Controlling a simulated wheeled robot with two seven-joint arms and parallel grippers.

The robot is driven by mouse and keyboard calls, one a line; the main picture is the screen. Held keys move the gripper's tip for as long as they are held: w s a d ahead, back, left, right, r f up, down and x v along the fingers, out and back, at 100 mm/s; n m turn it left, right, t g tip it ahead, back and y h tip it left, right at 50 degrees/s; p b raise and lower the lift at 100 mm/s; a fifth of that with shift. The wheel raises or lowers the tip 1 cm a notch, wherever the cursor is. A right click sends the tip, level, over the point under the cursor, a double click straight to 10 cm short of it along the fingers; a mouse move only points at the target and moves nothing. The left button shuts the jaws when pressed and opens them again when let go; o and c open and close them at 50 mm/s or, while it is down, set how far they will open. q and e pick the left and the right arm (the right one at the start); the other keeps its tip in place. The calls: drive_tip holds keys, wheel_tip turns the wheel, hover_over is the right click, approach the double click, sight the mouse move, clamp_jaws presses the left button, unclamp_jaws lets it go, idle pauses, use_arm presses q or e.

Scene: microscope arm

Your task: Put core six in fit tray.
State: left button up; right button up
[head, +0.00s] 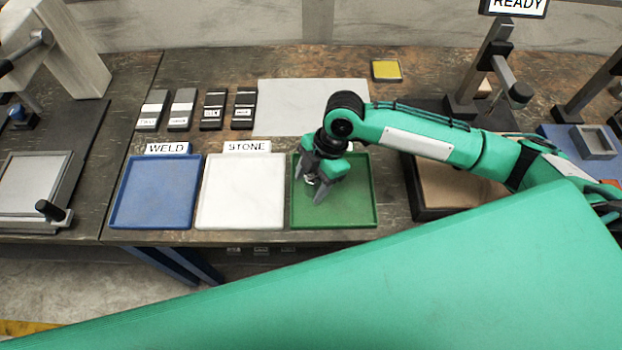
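The green tray (364,218) lies on the bench, right of the white tray (240,205) and the blue tray (150,206). Signs read WELD (168,148) and STONE (247,146); any sign behind the green tray is hidden by my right arm, so I cannot read it as the fit tray. My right gripper (311,184) points down over the green tray. A small pale bit shows between its fingers; I cannot tell whether it is held or lies in the tray. No thing is readable as core six. My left gripper is out of view.
Several small labelled blocks (181,110) stand behind the trays, beside a pale sheet (310,98). A yellow pad (386,70) lies at the back. A brown-lined tray (450,190) is under my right forearm. A stand (490,75) rises behind it.

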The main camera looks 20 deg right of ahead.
drive_tip(key=shift+r, duration=0.1)
drive_tip(key=shift+r, duration=0.25)
drive_tip(key=p+v, duration=1.1)
drive_tip(key=shift+d+r+p, duration=0.25)
drive_tip(key=shift+p, duration=0.05)
idle(0.4)
